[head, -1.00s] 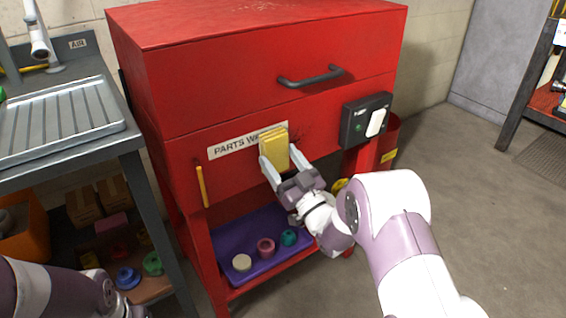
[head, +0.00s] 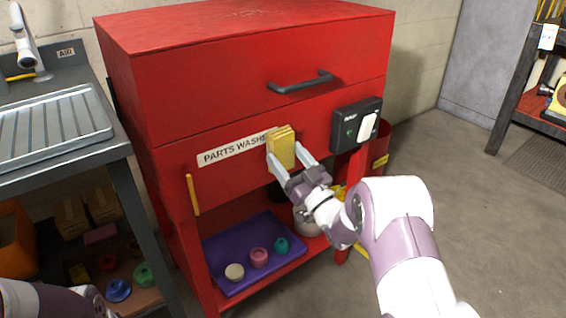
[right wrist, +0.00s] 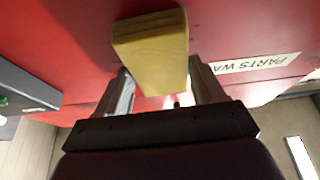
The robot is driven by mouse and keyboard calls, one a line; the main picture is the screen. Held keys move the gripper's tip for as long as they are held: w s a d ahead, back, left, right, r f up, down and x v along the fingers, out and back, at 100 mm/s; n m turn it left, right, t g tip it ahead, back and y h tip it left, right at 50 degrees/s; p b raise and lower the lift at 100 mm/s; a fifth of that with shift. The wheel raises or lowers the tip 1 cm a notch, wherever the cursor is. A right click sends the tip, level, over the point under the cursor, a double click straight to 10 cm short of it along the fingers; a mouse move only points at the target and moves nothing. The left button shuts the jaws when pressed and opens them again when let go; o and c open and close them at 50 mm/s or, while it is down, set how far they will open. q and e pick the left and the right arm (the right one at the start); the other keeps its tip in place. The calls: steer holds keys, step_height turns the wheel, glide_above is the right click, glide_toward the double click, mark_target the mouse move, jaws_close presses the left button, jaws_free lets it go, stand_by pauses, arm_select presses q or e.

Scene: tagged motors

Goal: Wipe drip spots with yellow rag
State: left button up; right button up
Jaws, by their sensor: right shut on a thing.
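A folded yellow rag (head: 281,147) is held by my right gripper (head: 291,161) against or very near the red front of the parts washer (head: 229,118), just right of its white label. In the right wrist view the rag (right wrist: 152,50) sits between the two fingers of my right gripper (right wrist: 162,88), with the red panel behind it. Whether the rag touches the panel I cannot tell. No drip spots show clearly now; the rag and gripper cover part of the panel. My left arm shows at the lower left, but its gripper is out of view.
A black handle (head: 301,84) sticks out above the rag, and a black switch box (head: 357,124) sits to its right. A purple tray (head: 234,279) with several small round parts lies on the lower shelf. A grey sink bench (head: 109,131) stands left.

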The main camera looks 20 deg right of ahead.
steer(key=shift+w+d+f+b, duration=0.1)
steer(key=shift+w+d+b, duration=0.25)
steer(key=shift+d, duration=0.8)
steer(key=shift+w+d+r+b, duration=0.15)
steer(key=shift+w+d, duration=0.35)
steer(key=shift+d, duration=0.6)
steer(key=shift+w+d+f+b, duration=0.2)
steer(key=shift+w+d, duration=0.25)
steer(key=shift+d, duration=0.7)
steer(key=shift+r, duration=0.2)
steer(key=shift+s+a+f+p, duration=0.1)
steer(key=shift+s+a, duration=0.4)
steer(key=shift+a, duration=0.8)
steer(key=shift+s+a+r+p, duration=0.1)
steer(key=shift+s+a, duration=0.45)
steer(key=shift+a, duration=0.8)
steer(key=shift+s+a+f+p, duration=0.1)
steer(key=shift+s+a, duration=0.4)
steer(key=shift+a, duration=0.8)
steer(key=shift+s+a, duration=0.3)
steer(key=shift+a, duration=0.6)
steer(key=shift+s+a, duration=0.25)
steer(key=shift+a, duration=0.6)
